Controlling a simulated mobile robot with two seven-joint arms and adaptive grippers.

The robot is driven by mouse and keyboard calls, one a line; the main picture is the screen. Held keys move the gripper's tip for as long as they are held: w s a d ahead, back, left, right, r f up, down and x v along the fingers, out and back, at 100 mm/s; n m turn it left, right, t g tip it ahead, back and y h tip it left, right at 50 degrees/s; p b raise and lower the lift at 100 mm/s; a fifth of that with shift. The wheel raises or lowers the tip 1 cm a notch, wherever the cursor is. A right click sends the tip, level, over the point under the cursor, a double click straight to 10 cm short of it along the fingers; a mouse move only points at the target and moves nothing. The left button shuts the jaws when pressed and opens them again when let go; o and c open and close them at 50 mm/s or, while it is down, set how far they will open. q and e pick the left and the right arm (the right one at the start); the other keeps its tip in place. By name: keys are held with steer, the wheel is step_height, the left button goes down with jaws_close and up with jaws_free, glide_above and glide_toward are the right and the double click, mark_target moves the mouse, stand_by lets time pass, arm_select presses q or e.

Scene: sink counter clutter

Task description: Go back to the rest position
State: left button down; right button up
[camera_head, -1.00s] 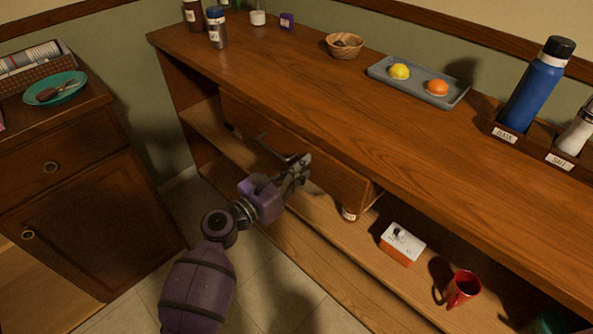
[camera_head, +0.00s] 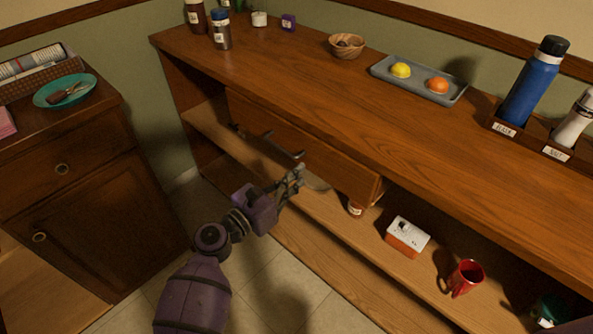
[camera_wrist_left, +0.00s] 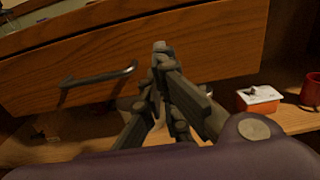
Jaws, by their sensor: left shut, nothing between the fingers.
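My left gripper (camera_head: 297,174) is shut and empty in the head view. It hangs in front of the long wooden counter, just below and in front of the drawer (camera_head: 330,168). In the left wrist view the closed fingers (camera_wrist_left: 160,52) stand up in front of the drawer's face (camera_wrist_left: 215,50), with the drawer handle (camera_wrist_left: 98,75) to their left. I cannot tell whether the fingers touch the drawer. The drawer stands slightly out from under the counter top. My right gripper is not in view.
On the counter top are a grey tray (camera_head: 412,90) with a lemon and an orange, a wooden bowl (camera_head: 346,46) and a blue flask (camera_head: 533,82). The lower shelf holds an orange-and-white box (camera_head: 408,237) and a red mug (camera_head: 466,277). A side cabinet (camera_head: 95,195) stands left; floor between is clear.

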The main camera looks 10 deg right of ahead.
arm_select(q)
steer(key=v, duration=0.8)
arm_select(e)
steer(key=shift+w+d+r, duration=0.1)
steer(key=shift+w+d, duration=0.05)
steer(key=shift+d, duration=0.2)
arm_select(q)
steer(key=shift+s+f, duration=0.1)
